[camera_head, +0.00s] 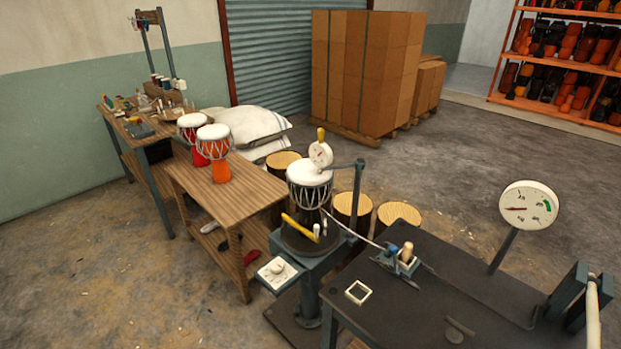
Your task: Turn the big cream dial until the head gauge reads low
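A pale control box (280,273) with a round cream dial (277,268) on top is mounted at the front left of the drum stand. A drum (309,190) with a white head stands upright on the stand's dark turntable (312,239). A small round gauge (320,154) with a yellow top sits at the drum's head; its reading is too small to tell. A larger round gauge (528,205) stands on a post at the right; its red needle points left, away from a green patch at the right of its face. Neither of my grippers is in view.
A dark workbench (450,290) fills the front right, with a small clamp-like fixture and a white square frame (358,292). A wooden bench (225,196) with two orange-red drums stands left of the stand. Open floor lies at the front left.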

